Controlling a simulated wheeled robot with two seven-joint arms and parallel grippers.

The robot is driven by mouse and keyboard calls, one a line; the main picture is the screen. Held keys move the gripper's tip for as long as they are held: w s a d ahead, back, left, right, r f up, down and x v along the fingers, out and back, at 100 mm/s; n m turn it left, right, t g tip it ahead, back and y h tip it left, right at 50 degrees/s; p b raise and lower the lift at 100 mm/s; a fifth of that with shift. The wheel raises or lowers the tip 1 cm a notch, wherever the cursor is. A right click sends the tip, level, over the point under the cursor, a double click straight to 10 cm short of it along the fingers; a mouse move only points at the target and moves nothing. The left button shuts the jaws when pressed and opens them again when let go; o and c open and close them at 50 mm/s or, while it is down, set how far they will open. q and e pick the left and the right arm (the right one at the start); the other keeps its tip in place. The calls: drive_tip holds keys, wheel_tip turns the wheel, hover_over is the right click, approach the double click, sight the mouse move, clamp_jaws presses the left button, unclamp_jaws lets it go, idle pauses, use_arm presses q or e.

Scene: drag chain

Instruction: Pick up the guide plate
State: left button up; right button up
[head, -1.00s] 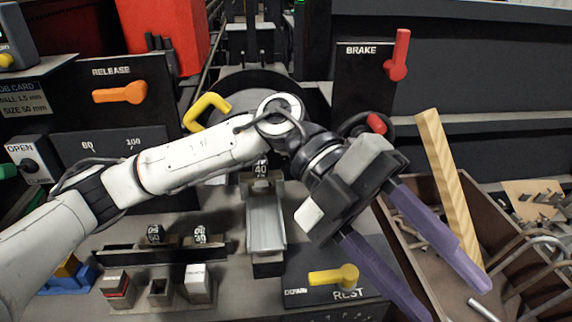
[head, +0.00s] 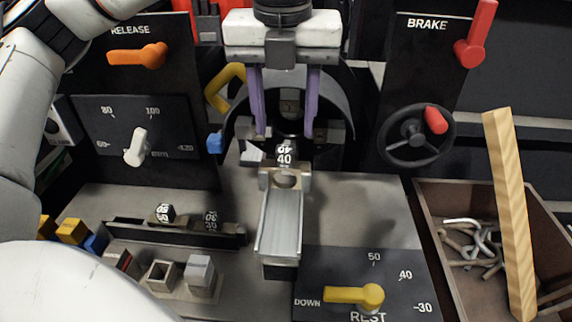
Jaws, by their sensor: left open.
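A dark guide plate marked 40 (head: 285,155) stands upright in a light metal holder at the head of a metal trough (head: 281,222). My left gripper (head: 285,134) points down just above and behind this plate, as far as the view shows. Its two purple fingers are spread, one to each side, with nothing between them that I can see held. Two more small numbered plates, one (head: 164,213) and another (head: 210,219), sit in a dark rack at the left. My right gripper is out of view.
An orange release lever (head: 138,54), a white dial knob (head: 136,148), a yellow handle (head: 222,92) and a red brake lever (head: 476,36) surround the middle. A yellow rest lever (head: 356,296) lies in front. A bin (head: 440,229) with metal hooks and a wooden bar (head: 511,216) are at the right.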

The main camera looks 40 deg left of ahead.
sight(284, 149)
use_arm(q)
drive_tip(key=f, duration=0.5)
drive_tip(key=shift+w+a+f, duration=0.2)
drive_tip(key=shift+w+f, duration=0.05)
drive_tip(key=shift+f, duration=0.05)
clamp_jaws()
